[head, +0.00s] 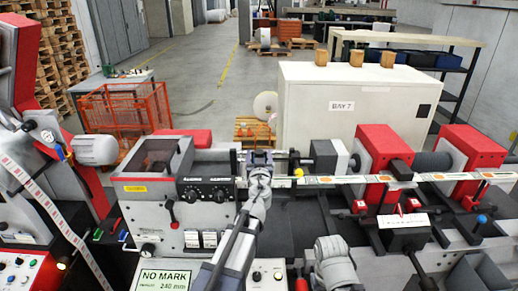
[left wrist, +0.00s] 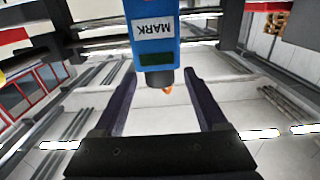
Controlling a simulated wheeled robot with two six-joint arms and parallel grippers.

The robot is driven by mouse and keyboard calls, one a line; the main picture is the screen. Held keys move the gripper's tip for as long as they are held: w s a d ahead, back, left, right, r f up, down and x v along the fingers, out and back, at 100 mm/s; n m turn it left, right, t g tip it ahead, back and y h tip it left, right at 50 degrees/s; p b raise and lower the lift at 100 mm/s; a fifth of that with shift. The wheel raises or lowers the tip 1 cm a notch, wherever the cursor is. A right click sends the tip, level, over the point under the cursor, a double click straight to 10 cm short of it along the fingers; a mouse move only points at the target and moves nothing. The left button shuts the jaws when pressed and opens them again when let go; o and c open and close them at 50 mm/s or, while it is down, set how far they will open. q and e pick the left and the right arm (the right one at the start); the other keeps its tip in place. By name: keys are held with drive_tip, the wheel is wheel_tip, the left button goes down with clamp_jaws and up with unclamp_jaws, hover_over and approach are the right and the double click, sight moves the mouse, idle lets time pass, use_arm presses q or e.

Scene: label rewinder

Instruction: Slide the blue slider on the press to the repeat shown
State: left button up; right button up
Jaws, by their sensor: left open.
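The blue slider (head: 270,153) is mostly hidden by my left gripper (head: 259,165) in the head view. In the left wrist view the blue slider (left wrist: 155,32) carries a white MARK label, with a grey nose and small orange tip below. My left gripper (left wrist: 160,75) is open, one finger on each side of the nose; I cannot tell whether either touches. The press display (head: 165,280) reads NO MARK and 240 mm.
The grey press housing (head: 158,200) stands left of the slider. A printed web (head: 345,180) runs right past red units (head: 384,160). A blue knob (head: 482,219) sits at the far right. A cream cabinet (head: 350,108) stands behind.

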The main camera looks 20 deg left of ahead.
use_arm(q)
drive_tip(key=x, duration=0.4)
drive_tip(key=shift+w+a, duration=0.1)
drive_tip(key=shift+w, duration=0.25)
drive_tip(key=shift+s, duration=0.1)
clamp_jaws()
idle(1.0)
